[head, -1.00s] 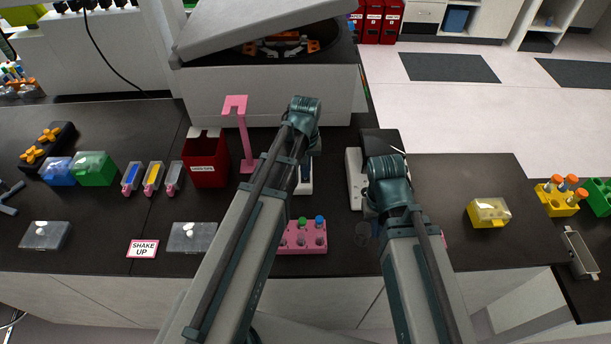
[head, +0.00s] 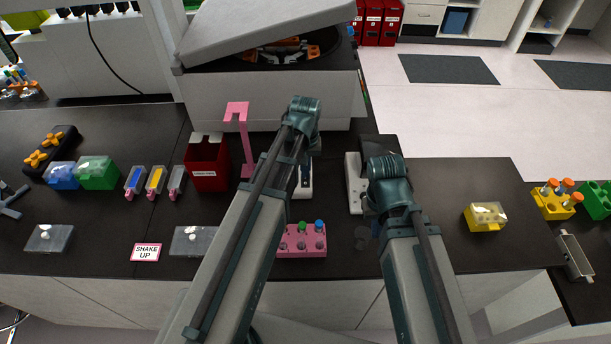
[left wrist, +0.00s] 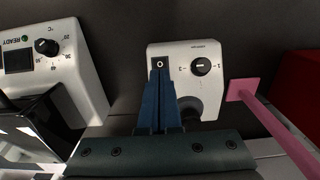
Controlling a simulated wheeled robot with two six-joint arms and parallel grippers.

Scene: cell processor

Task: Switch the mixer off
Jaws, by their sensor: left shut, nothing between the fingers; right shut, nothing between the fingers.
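The mixer (left wrist: 215,92) is a white unit with a black knob (left wrist: 201,67) and a small black switch (left wrist: 160,63) marked with a white ring. In the head view the mixer (head: 306,184) is mostly hidden behind my left arm. My left gripper (left wrist: 161,74) is shut and empty, its blue fingertips over the lower edge of the switch. I cannot tell whether they touch it. In the head view its fingers are hidden by the arm.
A white heater with a dial and "READY" label (left wrist: 50,62) stands left of the mixer in the wrist view. A pink stand (left wrist: 243,90) is close on the mixer's right. A red box (head: 208,165) and pink tube rack (head: 303,243) are nearby on the dark bench.

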